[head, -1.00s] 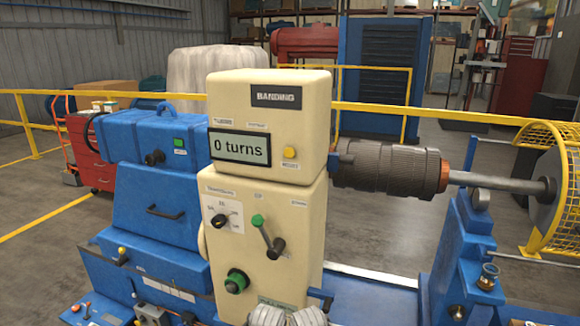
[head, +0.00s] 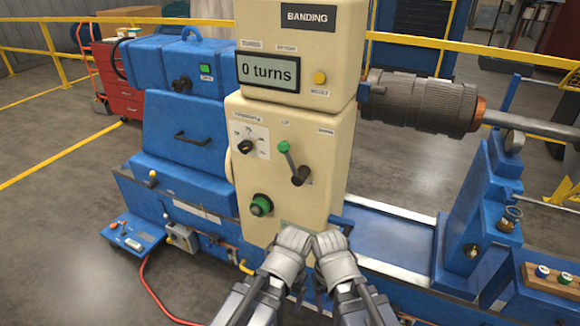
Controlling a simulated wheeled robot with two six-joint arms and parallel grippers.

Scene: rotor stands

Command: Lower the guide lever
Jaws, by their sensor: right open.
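The guide lever (head: 291,163) is on the front of the cream banding cabinet (head: 285,205). Its green knob points up and slightly left, and its dark pivot hub is at the lower right. My left gripper (head: 294,240) and right gripper (head: 329,241) are side by side, low in front of the cabinet. Both are below the lever and apart from it. The right gripper is open and empty. The left gripper's fingers are seen from behind, so their opening is hidden.
A display (head: 268,71) reads "0 turns", with a yellow button (head: 320,78) beside it. A selector dial (head: 246,146) is left of the lever and a green knob (head: 261,205) is below. A wound rotor (head: 420,102) is at right. The cabinet front around the lever is clear.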

